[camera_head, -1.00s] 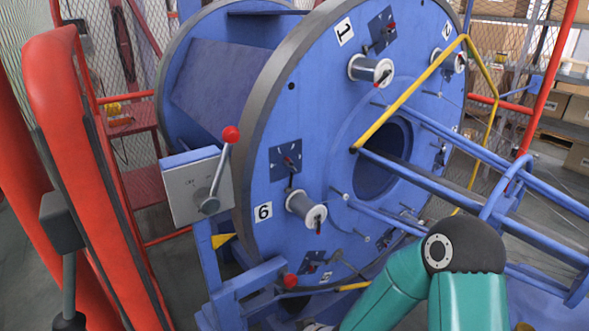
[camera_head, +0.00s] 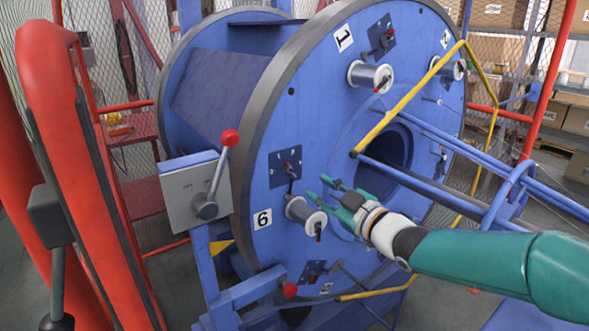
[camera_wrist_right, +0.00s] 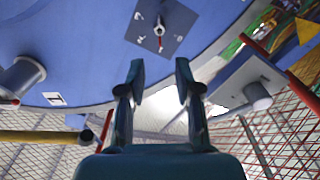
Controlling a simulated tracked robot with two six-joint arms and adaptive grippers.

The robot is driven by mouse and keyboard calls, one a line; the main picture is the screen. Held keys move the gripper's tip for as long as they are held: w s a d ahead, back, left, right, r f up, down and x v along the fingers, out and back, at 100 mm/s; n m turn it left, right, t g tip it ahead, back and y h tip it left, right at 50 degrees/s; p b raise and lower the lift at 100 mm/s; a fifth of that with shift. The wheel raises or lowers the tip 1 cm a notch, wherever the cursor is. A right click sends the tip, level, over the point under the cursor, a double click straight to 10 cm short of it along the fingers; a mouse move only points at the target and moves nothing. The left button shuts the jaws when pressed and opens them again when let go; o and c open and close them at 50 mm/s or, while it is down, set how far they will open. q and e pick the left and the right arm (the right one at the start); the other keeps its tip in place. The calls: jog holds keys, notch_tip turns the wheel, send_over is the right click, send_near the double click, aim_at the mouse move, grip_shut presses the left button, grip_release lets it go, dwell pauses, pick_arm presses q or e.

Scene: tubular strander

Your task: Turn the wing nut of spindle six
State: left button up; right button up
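Spindle six carries a pale spool (camera_head: 304,211) low on the left of the blue disc's face, beside a white "6" label (camera_head: 262,219). A small dark piece with a red mark, apparently its wing nut (camera_head: 319,231), sits at the spool's outer end. My right gripper (camera_head: 327,192) is open and empty just right of and above this spool, fingers pointing left toward the disc. In the right wrist view the open fingers (camera_wrist_right: 160,75) point at the disc, below a dark dial plate (camera_wrist_right: 172,18); a spool (camera_wrist_right: 24,74) is at the left. My left gripper is out of view.
A dial plate with a red-tipped pointer (camera_head: 285,168) is above spool six. A grey box with a red-knobbed lever (camera_head: 218,170) stands left of the disc. A yellow bent bar (camera_head: 412,94) and blue rails (camera_head: 450,198) lie right. A red frame (camera_head: 65,130) stands far left.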

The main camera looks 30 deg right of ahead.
aim_at(293, 170)
jog(key=w, duration=0.3)
jog(key=w+a+p, duration=0.1)
jog(key=w, duration=0.3)
jog(key=w+p, duration=0.1)
jog(key=w, duration=0.3)
jog(key=shift+w+a, duration=0.1)
jog(key=shift+a, duration=0.2)
jog(key=shift+c, duration=0.3)
grip_shut()
jog(key=shift+d, duration=0.1)
